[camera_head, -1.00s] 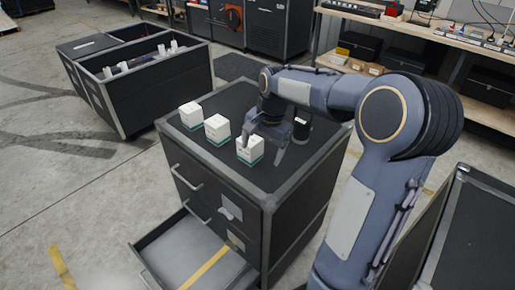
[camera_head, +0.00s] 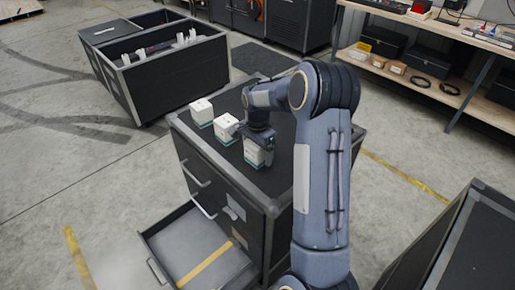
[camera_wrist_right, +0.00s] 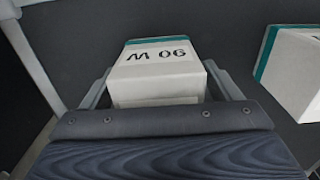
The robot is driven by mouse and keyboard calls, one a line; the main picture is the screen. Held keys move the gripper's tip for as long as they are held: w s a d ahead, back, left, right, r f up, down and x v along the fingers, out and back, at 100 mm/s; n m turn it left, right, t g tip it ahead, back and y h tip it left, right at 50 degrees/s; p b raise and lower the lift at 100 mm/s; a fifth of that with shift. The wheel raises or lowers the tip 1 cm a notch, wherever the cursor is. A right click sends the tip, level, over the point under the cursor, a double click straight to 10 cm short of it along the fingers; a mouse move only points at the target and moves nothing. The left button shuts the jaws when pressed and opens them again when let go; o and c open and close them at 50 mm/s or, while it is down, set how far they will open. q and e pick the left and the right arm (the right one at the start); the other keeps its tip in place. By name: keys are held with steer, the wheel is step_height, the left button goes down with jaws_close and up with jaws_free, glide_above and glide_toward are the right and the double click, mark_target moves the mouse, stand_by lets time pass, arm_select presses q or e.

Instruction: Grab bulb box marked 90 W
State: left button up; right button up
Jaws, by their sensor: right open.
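Three white boxes with teal lower edges stand in a row on the dark cabinet top (camera_head: 283,165). The nearest, at the row's right end, is the 90 W box (camera_head: 254,155). Its face reads "90 W", upside down, in the right wrist view (camera_wrist_right: 157,57). My right gripper (camera_head: 256,150) is over this box, open, with a finger on each side of it. I cannot tell whether the fingers touch it. The middle box (camera_head: 226,124) and the far left box (camera_head: 201,108) show no readable marking. My left gripper is not in view.
A neighbouring box (camera_wrist_right: 293,75) stands close on the right in the wrist view. An open drawer (camera_head: 195,250) juts from the cabinet's front. A dark open tote (camera_head: 170,85) stands at back left, and a loaded shelf (camera_head: 440,78) at back right.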

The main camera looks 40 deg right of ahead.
steer(key=shift+f, duration=0.65)
steer(key=c, duration=1.1)
steer(key=shift+r, duration=0.1)
